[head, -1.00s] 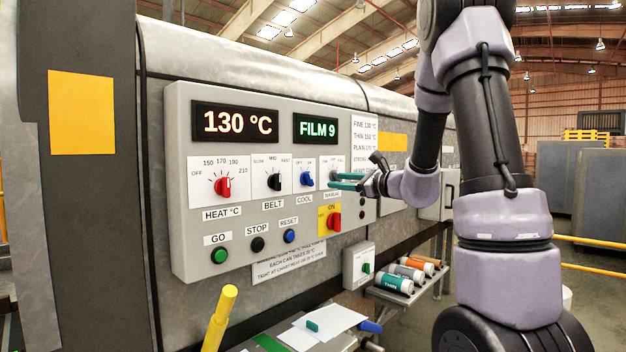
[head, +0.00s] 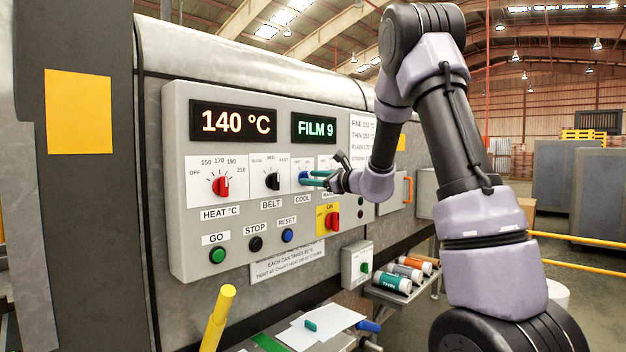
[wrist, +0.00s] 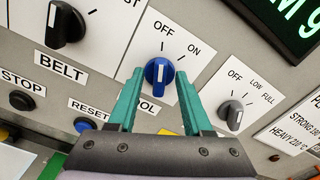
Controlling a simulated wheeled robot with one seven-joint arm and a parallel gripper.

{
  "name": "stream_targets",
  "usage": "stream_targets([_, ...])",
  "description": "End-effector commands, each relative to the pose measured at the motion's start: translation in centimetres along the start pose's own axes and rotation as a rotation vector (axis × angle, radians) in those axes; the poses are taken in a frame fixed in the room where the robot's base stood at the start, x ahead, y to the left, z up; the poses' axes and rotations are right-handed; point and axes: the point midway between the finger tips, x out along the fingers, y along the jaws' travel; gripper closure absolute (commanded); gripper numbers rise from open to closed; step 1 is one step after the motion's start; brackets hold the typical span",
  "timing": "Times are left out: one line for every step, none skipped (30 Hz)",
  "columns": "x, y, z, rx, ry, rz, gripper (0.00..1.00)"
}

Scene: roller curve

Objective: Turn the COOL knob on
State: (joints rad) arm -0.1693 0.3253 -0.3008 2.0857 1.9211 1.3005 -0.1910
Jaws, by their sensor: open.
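The blue COOL knob (wrist: 159,72) sits on a white plate marked OFF and ON. In the wrist view its white pointer line stands nearly upright, toward OFF. My gripper (wrist: 160,76) is open, with one teal finger on each side of the knob in the picture. I cannot tell whether the fingers touch it or how much depth is left. In the head view the teal fingers (head: 316,178) are at the COOL plate and partly hide the blue knob (head: 303,176).
The black BELT knob (wrist: 65,24) is left of COOL and a grey OFF/LOW/FULL knob (wrist: 231,114) is right. The red HEAT knob (head: 221,186), the red-on-yellow ON switch (head: 332,221) and several push buttons share the panel. The display (head: 233,122) reads 140 °C.

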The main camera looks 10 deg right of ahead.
Motion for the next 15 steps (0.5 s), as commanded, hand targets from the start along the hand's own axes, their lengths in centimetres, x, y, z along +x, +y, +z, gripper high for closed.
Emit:
stream_targets([-0.01, 0.00, -0.01, 0.000, 0.000, 0.000, 0.50])
stream_targets([-0.01, 0.00, -0.01, 0.000, 0.000, 0.000, 0.50])
stream_targets([-0.02, 0.00, -0.01, 0.000, 0.000, 0.000, 0.50])
stream_targets([-0.02, 0.00, -0.01, 0.000, 0.000, 0.000, 0.61])
stream_targets([-0.03, 0.00, -0.01, 0.000, 0.000, 0.000, 0.73])
stream_targets([-0.03, 0.00, -0.02, 0.000, 0.000, 0.000, 0.88])
stream_targets([-0.03, 0.00, -0.02, 0.000, 0.000, 0.000, 1.00])
stream_targets([-0.04, 0.00, -0.02, 0.000, 0.000, 0.000, 1.00])
stream_targets([-0.04, 0.00, -0.02, 0.000, 0.000, 0.000, 1.00])
stream_targets([-0.04, 0.00, -0.02, 0.000, 0.000, 0.000, 1.00])
stream_targets([-0.04, 0.01, -0.02, 0.000, 0.001, 0.000, 1.00])
stream_targets([-0.05, 0.01, -0.02, 0.000, 0.000, 0.000, 1.00])
stream_targets([-0.05, 0.01, -0.03, 0.002, 0.001, 0.000, 1.00])
stream_targets([-0.05, 0.01, -0.03, 0.003, 0.001, 0.000, 1.00])
stream_targets([-0.05, 0.00, -0.03, 0.008, 0.001, 0.000, 1.00])
